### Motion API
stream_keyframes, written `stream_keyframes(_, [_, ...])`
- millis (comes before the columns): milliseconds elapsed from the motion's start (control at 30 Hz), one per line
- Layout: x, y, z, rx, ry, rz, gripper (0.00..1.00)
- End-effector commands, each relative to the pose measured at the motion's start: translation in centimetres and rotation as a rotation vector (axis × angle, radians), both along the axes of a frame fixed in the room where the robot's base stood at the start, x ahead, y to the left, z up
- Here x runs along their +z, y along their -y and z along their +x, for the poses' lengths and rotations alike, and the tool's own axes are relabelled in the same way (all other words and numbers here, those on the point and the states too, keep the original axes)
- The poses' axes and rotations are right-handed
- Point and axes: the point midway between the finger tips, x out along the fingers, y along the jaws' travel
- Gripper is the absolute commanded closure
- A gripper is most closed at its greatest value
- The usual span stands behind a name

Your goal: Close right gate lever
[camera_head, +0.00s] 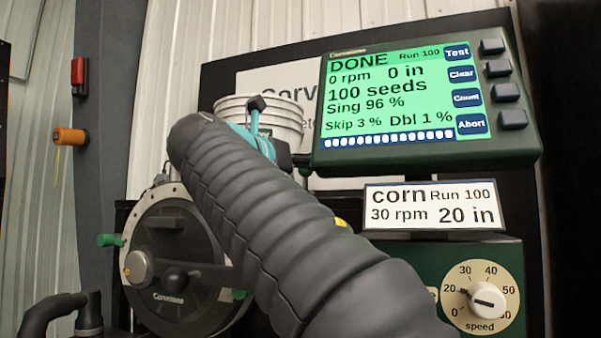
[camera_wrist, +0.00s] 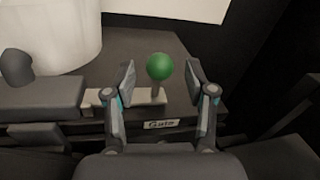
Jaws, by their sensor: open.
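The gate lever shows in the wrist view as a green ball knob (camera_wrist: 160,67) on a short dark stem above a pale slotted plate (camera_wrist: 146,97). A label reading "Gate" (camera_wrist: 161,124) is on the front edge below it. My gripper (camera_wrist: 160,78) is open, with one finger on each side of the knob and a visible gap to both. In the head view my arm covers the lever area, and only part of my gripper's wrist end shows beside the white bucket. I cannot tell the lever's depth between the fingers.
A white bucket (camera_head: 262,114) stands behind my arm. A green-framed monitor (camera_head: 400,159) reads DONE, 100 seeds. A corn card (camera_head: 432,205) and speed dial (camera_head: 487,302) sit below it. A round dark seed meter (camera_head: 170,235) with a green handle (camera_head: 109,240) is at left.

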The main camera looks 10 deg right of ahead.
Motion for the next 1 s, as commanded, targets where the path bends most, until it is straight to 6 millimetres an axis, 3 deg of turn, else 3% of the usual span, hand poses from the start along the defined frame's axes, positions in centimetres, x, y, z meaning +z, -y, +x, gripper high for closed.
stream_keyframes(200, [0.0,1.3,1.4,0.0,0.0,0.0,0.45])
stream_keyframes(533, [0.0,1.5,1.6,0.0,0.0,0.0,0.45])
stream_keyframes(567, [0.0,1.5,1.6,0.0,0.0,0.0,0.47])
stream_keyframes(767, [0.0,1.5,1.6,0.001,0.0,0.0,0.97])
stream_keyframes(1000, [0.0,1.6,1.6,-0.002,0.0,0.0,1.0])
